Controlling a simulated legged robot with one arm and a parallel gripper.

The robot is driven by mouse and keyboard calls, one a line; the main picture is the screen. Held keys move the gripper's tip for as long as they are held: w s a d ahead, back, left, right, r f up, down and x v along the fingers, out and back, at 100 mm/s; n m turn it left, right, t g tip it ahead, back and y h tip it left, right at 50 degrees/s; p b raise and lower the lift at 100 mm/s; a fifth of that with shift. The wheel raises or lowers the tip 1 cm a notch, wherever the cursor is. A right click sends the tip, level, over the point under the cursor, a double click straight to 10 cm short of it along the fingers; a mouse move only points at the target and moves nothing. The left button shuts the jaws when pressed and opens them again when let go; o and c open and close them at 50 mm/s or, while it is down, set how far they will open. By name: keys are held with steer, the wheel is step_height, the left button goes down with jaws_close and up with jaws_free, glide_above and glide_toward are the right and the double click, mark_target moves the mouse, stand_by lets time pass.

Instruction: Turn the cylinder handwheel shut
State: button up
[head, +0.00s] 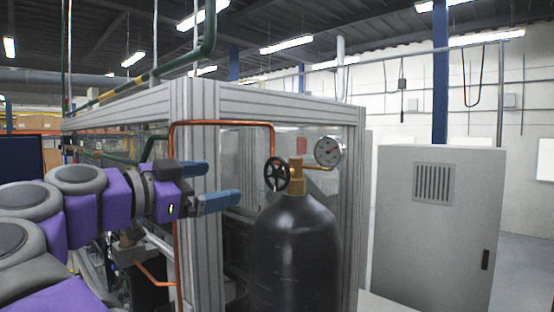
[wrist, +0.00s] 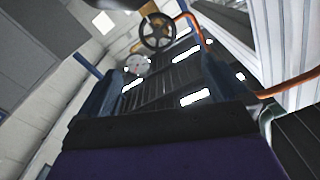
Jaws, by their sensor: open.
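The black handwheel (head: 277,174) sits on the left side of the brass valve (head: 297,178) on top of the dark gas cylinder (head: 294,255). A round pressure gauge (head: 329,151) is fixed to the valve's right. My gripper (head: 239,182) is open, its two blue fingers pointing right toward the handwheel, with a gap between them and it. In the wrist view the handwheel (wrist: 157,31) shows beyond the fingertips, near the top and between the fingers, not touched. The gauge (wrist: 138,65) shows below it there. My gripper (wrist: 165,75) is empty.
A copper pipe (head: 222,122) runs in a loop behind my gripper and the handwheel. An aluminium-framed enclosure (head: 196,210) stands close behind my arm. A grey cabinet (head: 435,230) stands to the right of the cylinder.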

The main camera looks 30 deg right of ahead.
mark_target(273, 173)
steer(key=x, duration=0.7)
steer(key=p+x, duration=0.1)
steer(key=x, duration=0.7)
steer(key=shift+s+f, duration=0.1)
steer(key=shift+s, duration=0.1)
steer(key=shift+w+d, duration=0.55)
steer(key=shift+d, duration=0.65)
steer(key=shift+c, duration=0.6)
steer(key=shift+d, duration=0.1)
steer(key=c, duration=0.8)
steer(key=shift+o, duration=0.2)
